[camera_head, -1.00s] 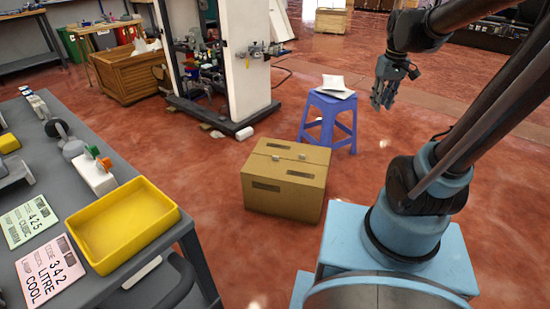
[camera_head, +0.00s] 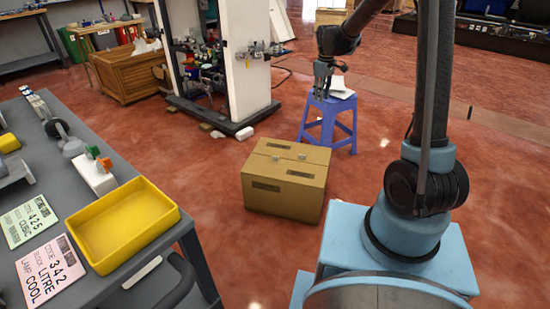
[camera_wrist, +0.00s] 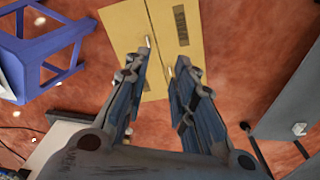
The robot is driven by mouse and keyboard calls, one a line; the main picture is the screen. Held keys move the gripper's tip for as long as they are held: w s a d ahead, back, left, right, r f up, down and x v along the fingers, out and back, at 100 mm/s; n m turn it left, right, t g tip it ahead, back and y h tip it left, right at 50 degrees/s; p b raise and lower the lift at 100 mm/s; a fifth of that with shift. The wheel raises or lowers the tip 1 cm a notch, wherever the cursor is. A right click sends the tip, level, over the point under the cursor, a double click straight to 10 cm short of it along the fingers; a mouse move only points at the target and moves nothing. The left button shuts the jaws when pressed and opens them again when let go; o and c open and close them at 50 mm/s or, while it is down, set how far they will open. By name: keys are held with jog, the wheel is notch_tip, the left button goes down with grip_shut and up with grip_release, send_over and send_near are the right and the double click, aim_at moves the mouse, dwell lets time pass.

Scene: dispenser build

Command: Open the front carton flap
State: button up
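A closed cardboard carton (camera_head: 286,180) stands on the red floor in the middle of the head view. Its top flaps meet along a seam, with a small light tab on each flap. In the wrist view the carton (camera_wrist: 158,22) lies beyond my fingertips, with the tabs and a dark label on top. My gripper (camera_head: 322,92) hangs above and behind the carton, in front of the blue stool in the head view. In the wrist view my gripper (camera_wrist: 160,70) shows two fingers apart with nothing between them. It is not touching the carton.
A blue stool (camera_head: 328,118) with papers on it stands just behind the carton. A grey workbench (camera_head: 117,163) with a yellow tray (camera_head: 122,225) is at the left. A white column stand (camera_head: 245,70) is at the back.

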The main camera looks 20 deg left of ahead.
jog(key=w+a+f+n, duration=0.3)
jog(key=a+f+n, duration=0.2)
jog(key=a+f, duration=1.8)
jog(key=shift+n+g, duration=0.3)
jog(key=f, duration=1.2)
jog(key=d+f, duration=0.1)
jog(key=f, duration=0.5)
jog(key=shift+w+d, duration=0.1)
jog(key=shift+w, duration=0.05)
grip_shut()
